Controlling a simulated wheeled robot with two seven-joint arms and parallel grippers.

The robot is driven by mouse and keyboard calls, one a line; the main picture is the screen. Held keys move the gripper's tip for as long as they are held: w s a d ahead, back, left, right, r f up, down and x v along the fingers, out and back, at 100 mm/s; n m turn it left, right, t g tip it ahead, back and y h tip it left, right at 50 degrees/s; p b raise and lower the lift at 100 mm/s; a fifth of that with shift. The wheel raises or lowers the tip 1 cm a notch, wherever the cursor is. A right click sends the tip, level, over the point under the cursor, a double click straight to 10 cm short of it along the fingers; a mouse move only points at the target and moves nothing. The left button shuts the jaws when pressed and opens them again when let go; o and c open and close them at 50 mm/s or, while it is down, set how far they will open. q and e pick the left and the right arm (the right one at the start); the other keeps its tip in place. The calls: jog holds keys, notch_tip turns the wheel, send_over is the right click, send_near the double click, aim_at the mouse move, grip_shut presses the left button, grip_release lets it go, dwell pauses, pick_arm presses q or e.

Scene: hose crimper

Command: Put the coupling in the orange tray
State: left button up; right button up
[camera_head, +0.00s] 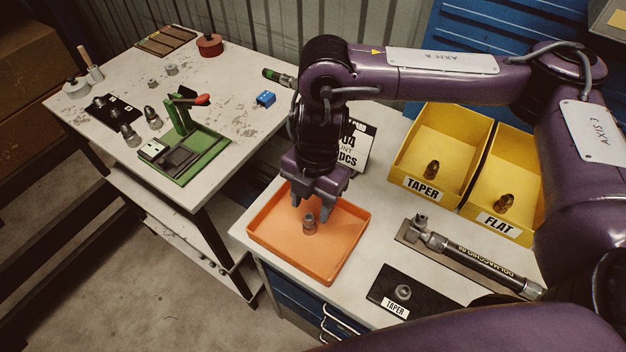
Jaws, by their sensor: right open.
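The orange tray (262,240) lies on the white bench in the middle of the view. A small metal coupling (309,224) stands upright inside it, near its middle. My right gripper (318,209) is over the tray, pointing down, with its fingers apart. The coupling is just below and between the fingertips; I cannot tell whether a finger touches it. My left gripper does not show.
Yellow bins marked TAPER (425,150) and FLAT (505,190) stand behind, each holding a brass fitting. A torque-like tool (470,256) and a black TAPER mat (378,290) with a nut lie to the right. A green crimper (185,150) sits on the left table.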

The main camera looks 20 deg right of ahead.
jog(key=r, duration=0.6)
jog(key=shift+w+d, duration=0.25)
jog(key=shift+d, duration=0.1)
jog(key=shift+f, duration=0.1)
